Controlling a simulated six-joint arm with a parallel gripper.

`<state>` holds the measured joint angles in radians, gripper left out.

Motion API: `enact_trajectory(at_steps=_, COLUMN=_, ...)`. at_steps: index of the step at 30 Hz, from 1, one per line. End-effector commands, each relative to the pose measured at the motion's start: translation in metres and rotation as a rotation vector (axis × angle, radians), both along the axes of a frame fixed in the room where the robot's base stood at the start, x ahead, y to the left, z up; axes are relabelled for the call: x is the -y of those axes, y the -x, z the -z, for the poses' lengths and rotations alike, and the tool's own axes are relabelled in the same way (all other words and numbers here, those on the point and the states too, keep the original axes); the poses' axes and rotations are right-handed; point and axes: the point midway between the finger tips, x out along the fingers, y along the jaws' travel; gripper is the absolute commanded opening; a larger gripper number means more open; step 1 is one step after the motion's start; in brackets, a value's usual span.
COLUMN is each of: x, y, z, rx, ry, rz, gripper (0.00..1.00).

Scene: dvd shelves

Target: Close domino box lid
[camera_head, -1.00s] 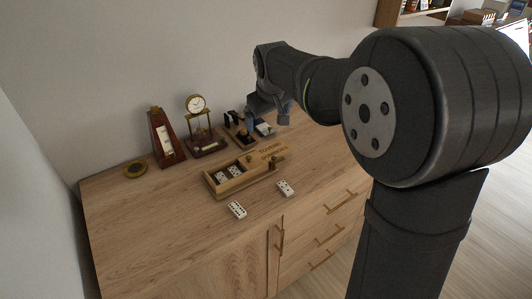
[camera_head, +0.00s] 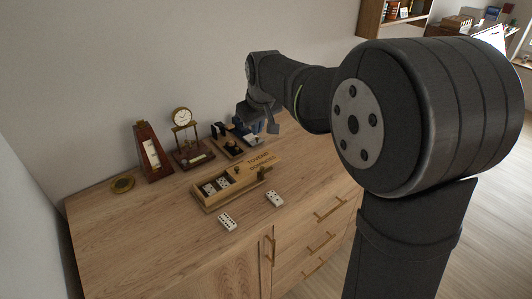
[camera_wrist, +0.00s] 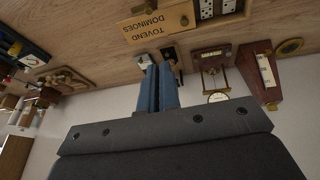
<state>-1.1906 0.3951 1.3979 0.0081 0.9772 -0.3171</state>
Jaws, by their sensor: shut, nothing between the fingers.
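The wooden domino box (camera_head: 212,205) sits on the cabinet top with several dominoes showing inside its open left part. Its lid (camera_head: 262,160), lettered "TOVEND DOMINOES", covers only the right part and sticks out past the right end. The lid (camera_wrist: 160,22) also shows at the top of the wrist view, beside the box's dominoes. My gripper (camera_head: 245,131) is above and behind the lid, apart from it. In the wrist view its blue fingers (camera_wrist: 156,66) are close together with nothing between them. The exact height above the cabinet is hard to tell.
Two loose dominoes (camera_head: 227,222) (camera_head: 274,199) lie in front of the box. Small dark items (camera_head: 229,145) stand behind the lid. The front left cabinet top is clear.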

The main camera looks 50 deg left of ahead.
Motion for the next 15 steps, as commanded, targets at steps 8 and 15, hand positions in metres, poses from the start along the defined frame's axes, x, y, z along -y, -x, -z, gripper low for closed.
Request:
enact_trajectory(at_steps=8, x=0.005, y=-0.034, z=0.065, rx=-0.331, ry=-0.08, rz=0.129, gripper=0.0)
enact_trajectory(at_steps=15, x=0.005, y=-0.053, z=0.086, rx=-0.476, ry=-0.161, rz=0.209, gripper=0.0)
